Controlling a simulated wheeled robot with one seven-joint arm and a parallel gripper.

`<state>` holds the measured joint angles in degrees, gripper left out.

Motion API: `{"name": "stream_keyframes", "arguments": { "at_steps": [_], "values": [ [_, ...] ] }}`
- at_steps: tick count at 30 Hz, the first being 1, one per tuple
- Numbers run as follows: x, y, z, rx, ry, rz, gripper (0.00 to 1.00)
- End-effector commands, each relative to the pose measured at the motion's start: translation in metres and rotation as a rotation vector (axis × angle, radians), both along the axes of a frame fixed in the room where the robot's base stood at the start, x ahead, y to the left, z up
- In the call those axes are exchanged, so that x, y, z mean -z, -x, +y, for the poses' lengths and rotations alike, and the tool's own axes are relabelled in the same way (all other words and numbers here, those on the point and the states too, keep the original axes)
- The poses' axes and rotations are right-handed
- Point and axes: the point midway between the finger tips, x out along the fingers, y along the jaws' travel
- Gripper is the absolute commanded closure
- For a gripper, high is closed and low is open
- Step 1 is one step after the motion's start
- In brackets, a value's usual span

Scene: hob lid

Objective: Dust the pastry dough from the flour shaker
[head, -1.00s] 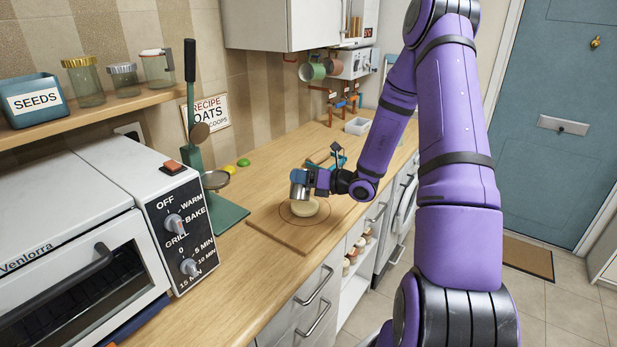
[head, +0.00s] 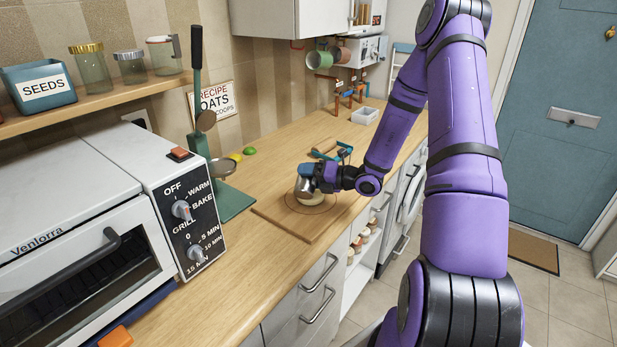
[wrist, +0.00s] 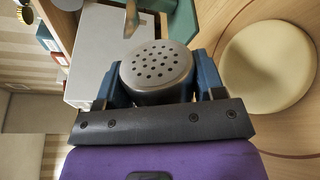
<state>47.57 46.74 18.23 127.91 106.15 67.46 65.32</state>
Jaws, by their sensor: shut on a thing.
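The flour shaker (head: 305,184) is a metal cylinder held in my gripper (head: 313,179) above the board. In the wrist view its perforated top (wrist: 157,64) sits between the two blue fingers (wrist: 160,88). In the head view the shaker looks tilted. The pale, round pastry dough (head: 311,198) lies on the wooden board (head: 283,224), inside a marked circle. It also shows in the wrist view (wrist: 268,66), just right of the shaker and apart from it in the picture. My gripper partly hides the dough in the head view. I see no flour falling.
A white toaster oven (head: 75,215) stands at the left front. A green stand (head: 232,203) with a lever is left of the board. A yellow and a green item (head: 249,151) lie near the wall. A blue-handled tool (head: 330,151) lies behind the dough.

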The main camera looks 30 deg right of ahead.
Motion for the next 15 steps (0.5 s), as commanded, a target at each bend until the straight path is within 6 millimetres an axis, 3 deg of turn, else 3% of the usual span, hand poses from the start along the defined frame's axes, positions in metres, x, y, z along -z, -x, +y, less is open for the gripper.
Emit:
{"name": "stream_keyframes", "arguments": {
  "at_steps": [15],
  "values": [
    [-0.014, -0.005, -0.006, 0.0, -0.368, 0.327, 0.66]
  ]
}}
